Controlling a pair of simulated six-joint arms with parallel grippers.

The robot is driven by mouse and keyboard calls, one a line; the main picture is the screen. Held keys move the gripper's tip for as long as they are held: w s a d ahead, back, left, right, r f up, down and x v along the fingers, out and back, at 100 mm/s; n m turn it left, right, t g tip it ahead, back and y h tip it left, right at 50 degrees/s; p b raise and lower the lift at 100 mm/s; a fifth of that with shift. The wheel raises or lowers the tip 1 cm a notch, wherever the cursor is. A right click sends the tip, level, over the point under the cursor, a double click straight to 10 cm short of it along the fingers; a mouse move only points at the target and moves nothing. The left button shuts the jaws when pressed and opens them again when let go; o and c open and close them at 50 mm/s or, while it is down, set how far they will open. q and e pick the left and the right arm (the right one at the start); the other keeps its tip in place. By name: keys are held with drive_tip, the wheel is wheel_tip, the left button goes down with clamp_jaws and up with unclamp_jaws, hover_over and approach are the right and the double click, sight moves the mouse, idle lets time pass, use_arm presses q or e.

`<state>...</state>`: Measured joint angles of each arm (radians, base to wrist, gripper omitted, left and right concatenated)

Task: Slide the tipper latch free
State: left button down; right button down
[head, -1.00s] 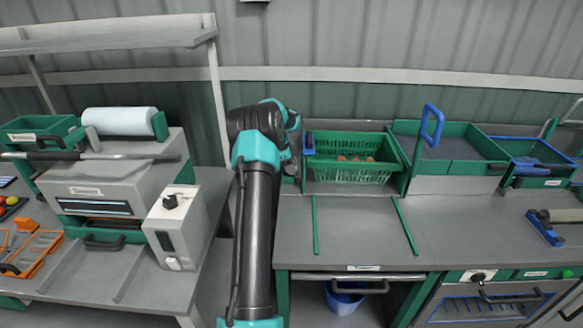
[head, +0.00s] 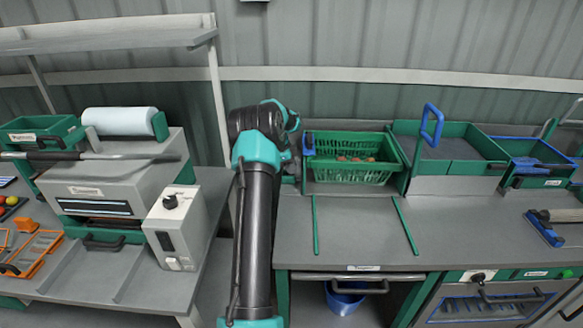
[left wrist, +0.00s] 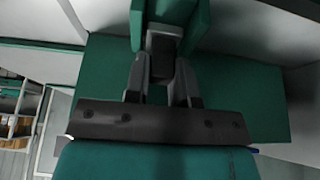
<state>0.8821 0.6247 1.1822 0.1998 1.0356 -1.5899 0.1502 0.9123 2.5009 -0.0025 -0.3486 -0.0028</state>
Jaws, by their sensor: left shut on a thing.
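The green tipper crate (head: 348,172) stands at the back of the middle bench with several reddish round things in it. A blue piece (head: 308,142) shows at its left end. My left gripper (left wrist: 162,62) is at that left side; in the head view my own arm hides its fingers. In the left wrist view the two grey fingers are shut on a small dark block, the tipper latch (left wrist: 162,57), in front of green panels. How far the latch has slid cannot be told. My right gripper is in neither view.
Green-edged trays (head: 450,150) and a blue upright handle (head: 432,124) stand right of the crate. The bench top (head: 360,230) in front is clear between two green strips. A grey machine (head: 110,190) stands on the left bench.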

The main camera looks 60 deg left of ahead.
use_arm(q)
drive_tip(key=shift+s+a, duration=0.45)
drive_tip(key=shift+s, duration=0.25)
drive_tip(key=shift+s+a, duration=0.45)
drive_tip(key=shift+s, duration=0.25)
drive_tip(key=c, duration=1)
unclamp_jaws()
drive_tip(key=shift+s, duration=0.1)
drive_tip(key=shift+o, duration=0.2)
drive_tip(key=shift+r, duration=0.1)
drive_tip(key=v, duration=1.7)
drive_tip(key=shift+r, duration=0.15)
